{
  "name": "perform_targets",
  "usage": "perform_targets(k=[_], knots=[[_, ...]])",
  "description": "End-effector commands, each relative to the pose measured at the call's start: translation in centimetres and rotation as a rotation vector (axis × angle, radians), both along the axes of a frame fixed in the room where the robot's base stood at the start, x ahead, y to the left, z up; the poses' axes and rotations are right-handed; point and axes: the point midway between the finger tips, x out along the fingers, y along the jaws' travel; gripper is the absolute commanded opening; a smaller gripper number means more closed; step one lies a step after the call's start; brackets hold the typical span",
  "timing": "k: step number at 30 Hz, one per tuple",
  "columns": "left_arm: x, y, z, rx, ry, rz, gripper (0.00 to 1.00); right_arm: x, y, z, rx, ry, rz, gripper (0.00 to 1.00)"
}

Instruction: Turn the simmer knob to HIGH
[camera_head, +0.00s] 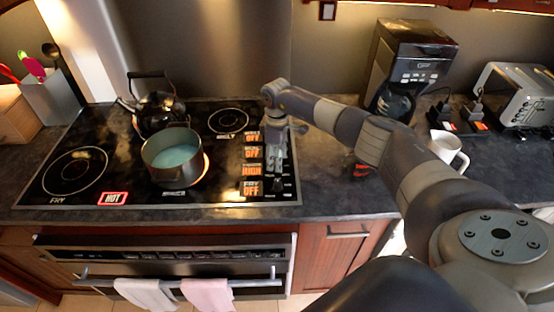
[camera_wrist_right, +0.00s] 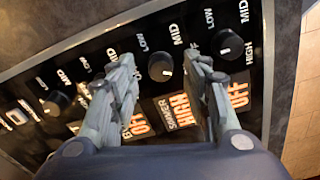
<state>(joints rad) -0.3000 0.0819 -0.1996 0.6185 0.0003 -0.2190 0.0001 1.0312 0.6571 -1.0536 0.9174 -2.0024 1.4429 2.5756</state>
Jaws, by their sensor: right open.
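The simmer knob (camera_wrist_right: 160,67) is a round black knob with a white mark, seen in the right wrist view. The orange display (camera_wrist_right: 178,112) beside it reads SIMMER HIGH. My right gripper (camera_wrist_right: 162,70) is open, with one finger to each side of the simmer knob in that view; I cannot tell whether they touch it. In the head view my right gripper (camera_head: 278,178) points down over the knob strip at the cooktop's right side and hides the knobs there. The simmer display (camera_head: 251,170) reads HIGH in the head view. My left gripper is not in view.
The fry knob (camera_wrist_right: 230,45) is close by, its display (camera_wrist_right: 240,95) reading OFF. Another knob (camera_wrist_right: 55,103) sits to the left. A pot (camera_head: 172,160) stands on a glowing burner, with a kettle (camera_head: 158,108) behind. A white mug (camera_head: 448,148) stands on the right counter.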

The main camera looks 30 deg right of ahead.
Motion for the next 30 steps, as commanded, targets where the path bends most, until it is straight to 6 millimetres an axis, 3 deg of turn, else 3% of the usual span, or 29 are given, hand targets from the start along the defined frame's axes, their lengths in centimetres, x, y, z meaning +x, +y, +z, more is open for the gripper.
perform_targets(k=[9,15,20,30], knots=[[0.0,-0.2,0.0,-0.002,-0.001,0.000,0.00,0.1,-0.2,6.9,-0.001,-0.006,-0.001,0.44],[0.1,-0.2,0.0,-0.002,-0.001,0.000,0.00,0.1,-0.1,9.8,-0.001,-0.004,-0.002,0.44],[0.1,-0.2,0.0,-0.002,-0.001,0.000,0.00,0.0,-0.1,10.7,-0.001,-0.002,-0.002,0.44],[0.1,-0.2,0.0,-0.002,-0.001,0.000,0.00,0.0,-0.1,10.7,-0.001,-0.002,-0.002,0.44]])
